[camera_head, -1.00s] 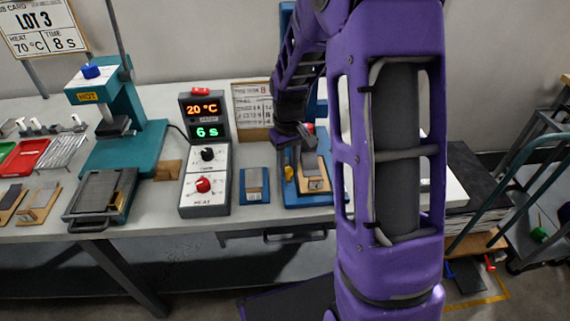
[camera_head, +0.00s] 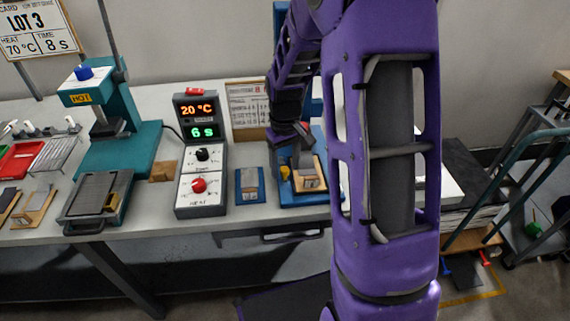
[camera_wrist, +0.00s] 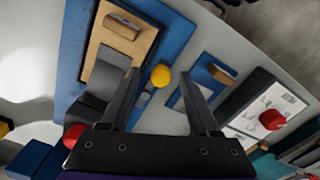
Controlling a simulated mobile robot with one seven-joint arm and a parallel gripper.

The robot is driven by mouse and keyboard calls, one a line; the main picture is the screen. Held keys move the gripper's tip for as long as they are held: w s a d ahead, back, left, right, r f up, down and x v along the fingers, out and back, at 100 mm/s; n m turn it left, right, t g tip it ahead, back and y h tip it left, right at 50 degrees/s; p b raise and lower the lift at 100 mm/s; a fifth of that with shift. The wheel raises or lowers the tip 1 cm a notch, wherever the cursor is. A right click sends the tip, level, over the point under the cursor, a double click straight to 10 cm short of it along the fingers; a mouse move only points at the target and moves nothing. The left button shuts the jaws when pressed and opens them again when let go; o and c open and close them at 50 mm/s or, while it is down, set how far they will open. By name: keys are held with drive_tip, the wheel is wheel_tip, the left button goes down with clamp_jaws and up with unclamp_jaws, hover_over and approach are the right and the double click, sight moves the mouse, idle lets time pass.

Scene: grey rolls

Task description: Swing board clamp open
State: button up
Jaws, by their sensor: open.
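The blue board fixture (camera_head: 292,198) stands at the bench front, partly behind my arm. It holds a wooden board (camera_head: 309,183) with a grey piece lying on it. The fixture's yellow knob (camera_head: 285,172) is at the board's left side. In the wrist view the yellow knob (camera_wrist: 160,75) shows between the fingertips, beyond them; no contact is clear. The grey strap (camera_wrist: 112,72) and wooden board (camera_wrist: 132,45) are left of it. My gripper (camera_wrist: 158,88) is open and empty; in the head view it (camera_head: 300,138) is above the fixture, its tips unclear.
A small blue block holder (camera_head: 250,197) and the heat control box (camera_head: 200,192), reading 20 °C and 6 s, are left of the fixture. A teal press (camera_head: 115,145) stands farther left. A red knob (camera_wrist: 75,135) is near my left finger.

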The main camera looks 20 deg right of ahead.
drive_tip(key=shift+r, duration=0.1)
wheel_tip(320, 180, up, 17)
drive_tip(key=p, duration=0.2)
idle(0.3)
drive_tip(key=shift+r, duration=0.1)
